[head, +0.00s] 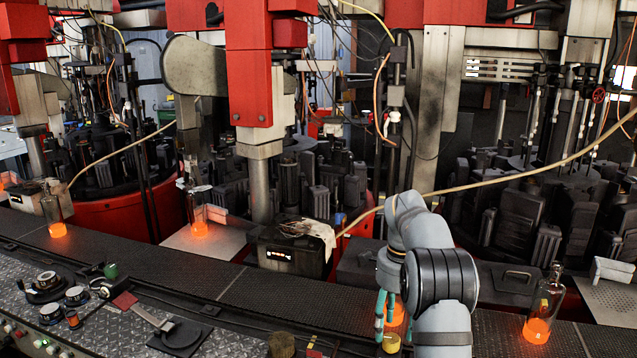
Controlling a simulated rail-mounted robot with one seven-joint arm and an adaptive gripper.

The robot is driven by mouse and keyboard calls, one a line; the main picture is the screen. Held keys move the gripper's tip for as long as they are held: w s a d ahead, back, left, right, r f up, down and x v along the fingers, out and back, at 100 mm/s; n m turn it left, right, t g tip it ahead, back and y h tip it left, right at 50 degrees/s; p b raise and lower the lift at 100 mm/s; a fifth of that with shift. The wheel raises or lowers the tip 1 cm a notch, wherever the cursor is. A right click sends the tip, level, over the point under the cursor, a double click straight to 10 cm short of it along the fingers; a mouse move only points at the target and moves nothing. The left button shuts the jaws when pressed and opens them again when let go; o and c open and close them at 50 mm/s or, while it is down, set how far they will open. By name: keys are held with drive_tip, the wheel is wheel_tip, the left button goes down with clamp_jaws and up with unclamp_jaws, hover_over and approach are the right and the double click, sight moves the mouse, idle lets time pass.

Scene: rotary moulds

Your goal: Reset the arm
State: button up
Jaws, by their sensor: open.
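My arm (418,235) rises from the lower edge, right of centre, and bends down toward the conveyor. My gripper (386,322), with teal fingers, points down at the front side of the conveyor. Its fingers look apart, and I see nothing held between them. An orange glow (398,316) shows right behind the fingers, partly hidden by my arm. A small yellow round piece (391,343) is just below the fingertips; I cannot tell whether they touch it.
A dark conveyor (190,283) runs across the front. Glass bottles with glowing orange bases stand along it, one at right (541,310) and one at left (55,215). Red machines (250,70) with dark moulds stand behind. Tools (150,318) lie on the metal ledge (225,343).

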sight(392, 338)
wheel_tip(392, 338, down, 3)
drive_tip(key=shift+f, duration=0.15)
drive_tip(key=shift+n+p, duration=0.5)
drive_tip(key=shift+n, duration=0.4)
drive_tip(key=n, duration=0.2)
drive_tip(key=shift+r+n+p, duration=0.2)
drive_tip(key=shift+n+p, duration=0.2)
drive_tip(key=n+p, duration=0.1)
drive_tip(key=n, duration=0.3)
drive_tip(key=n+p, duration=0.1)
drive_tip(key=n, duration=0.3)
drive_tip(key=shift+p, duration=0.4)
drive_tip(key=n+p, duration=0.1)
drive_tip(key=n, duration=0.4)
drive_tip(key=shift+f+n+p, duration=0.15)
drive_tip(key=shift+n+p, duration=0.2)
drive_tip(key=shift+n, duration=0.05)
